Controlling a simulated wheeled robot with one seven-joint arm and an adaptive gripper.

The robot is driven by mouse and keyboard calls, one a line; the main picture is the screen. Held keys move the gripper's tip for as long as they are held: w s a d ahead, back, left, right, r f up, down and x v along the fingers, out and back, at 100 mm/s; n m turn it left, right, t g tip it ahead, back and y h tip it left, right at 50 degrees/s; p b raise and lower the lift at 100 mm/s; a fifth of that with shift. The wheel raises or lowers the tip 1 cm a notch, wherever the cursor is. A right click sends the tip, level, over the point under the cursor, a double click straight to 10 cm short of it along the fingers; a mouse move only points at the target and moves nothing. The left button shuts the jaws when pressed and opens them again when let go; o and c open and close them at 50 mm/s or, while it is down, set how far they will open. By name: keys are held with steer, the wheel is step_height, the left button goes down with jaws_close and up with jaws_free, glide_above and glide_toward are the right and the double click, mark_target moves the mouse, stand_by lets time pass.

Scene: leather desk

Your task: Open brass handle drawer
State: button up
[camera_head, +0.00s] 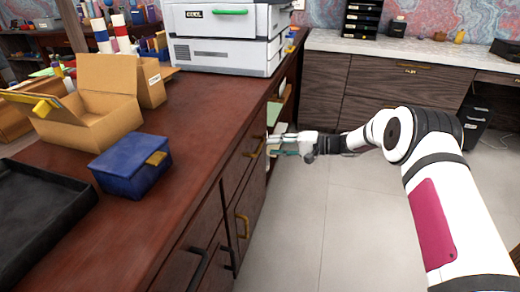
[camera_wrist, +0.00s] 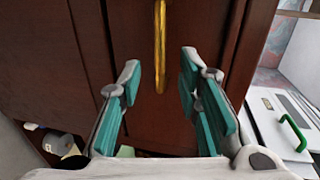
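The brass handle (camera_wrist: 160,45) is a yellow metal bar on a dark wood drawer front. In the head view a brass handle (camera_head: 257,147) sits high on the cabinet's side, on a drawer front (camera_head: 240,165) that looks flush and closed. My gripper (camera_head: 274,141) is just right of this handle, pointing at the cabinet. In the wrist view my gripper (camera_wrist: 160,72) is open, its teal-padded fingers on either side of the handle's line. Nothing is held. I cannot tell whether the fingers touch the handle.
Another brass handle (camera_head: 242,226) and black handles (camera_head: 198,269) are lower on the same cabinet. The desk top (camera_head: 190,165) holds a blue box (camera_head: 125,165), a cardboard box (camera_head: 90,115) and a white printer (camera_head: 225,45). Open shelving lies beyond my gripper. The floor (camera_head: 330,220) to the right is clear.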

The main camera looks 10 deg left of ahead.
mark_target(260, 145)
steer(key=shift+b+x, duration=0.55)
steer(key=shift+x, duration=2.45)
jaws_close()
